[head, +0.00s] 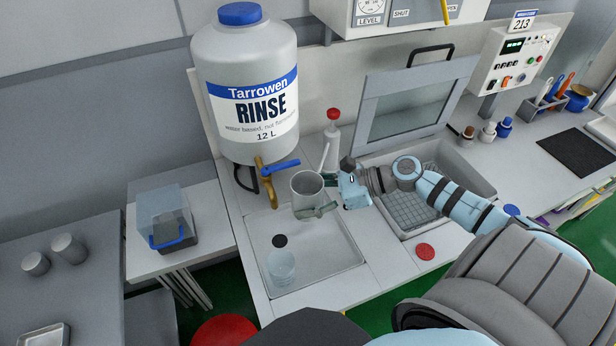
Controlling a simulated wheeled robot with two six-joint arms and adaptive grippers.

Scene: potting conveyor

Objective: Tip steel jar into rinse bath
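The steel jar (306,190) is a grey open-topped cup, roughly upright over the back right part of a white tray (330,268). My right gripper (320,196) comes in from the right with its fingers on either side of the jar, closed around it. The jar is just right of the brass tap of the rinse tank (247,80). A sunken basin with a mesh floor (412,208), which looks like the rinse bath, lies to the right under my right arm, its windowed lid (410,105) raised. My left gripper is not in view.
A clear container (281,268) and a black cap (280,241) are in the tray. A red-capped bottle (332,130) stands behind the jar. A red disc (425,251) lies on the counter front. Small bottles (487,132) stand right of the basin. A clear-lidded box (166,222) is at left.

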